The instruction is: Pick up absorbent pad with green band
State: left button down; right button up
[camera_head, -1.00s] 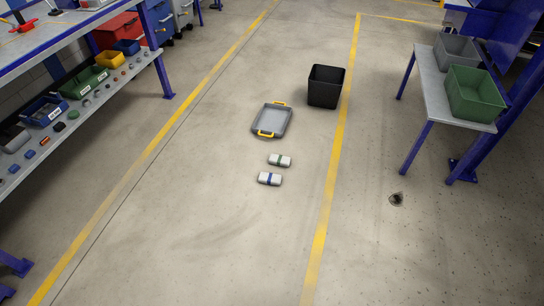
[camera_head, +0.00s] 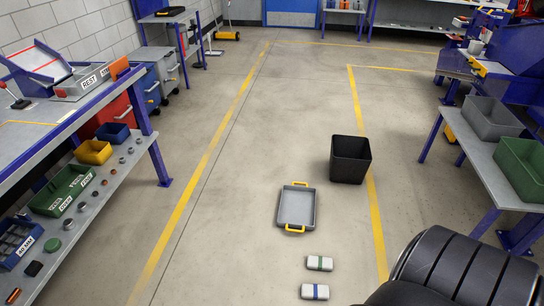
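The absorbent pad with the green band (camera_head: 320,263) lies flat on the floor, a small whitish block with a green stripe across it. A similar pad with a blue band (camera_head: 315,291) lies just nearer to me, apart from it. Neither of my grippers shows in the head view. A dark, ribbed rounded part fills the lower right corner, close to the pads in the picture; it looks like a part of my own arm.
A grey tray with yellow handles (camera_head: 296,207) lies on the floor beyond the pads. A black open bin (camera_head: 350,160) stands behind it to the right. A workbench with a lower shelf (camera_head: 95,195) runs along the left. A side table (camera_head: 487,165) holds grey and green bins.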

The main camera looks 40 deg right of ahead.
aim_at(320, 263)
jog(key=i+j+z, duration=0.2)
jog(key=i, duration=0.45)
jog(key=i+j+z, duration=0.2)
jog(key=i, duration=0.45)
jog(key=i+z, duration=0.2)
jog(key=z, duration=0.25)
jog(key=i+z, duration=0.2)
jog(key=z, duration=0.25)
jog(key=i+j+z, duration=0.15)
jog(key=z, duration=0.3)
jog(key=i+j+z, duration=0.15)
jog(key=z, duration=0.35)
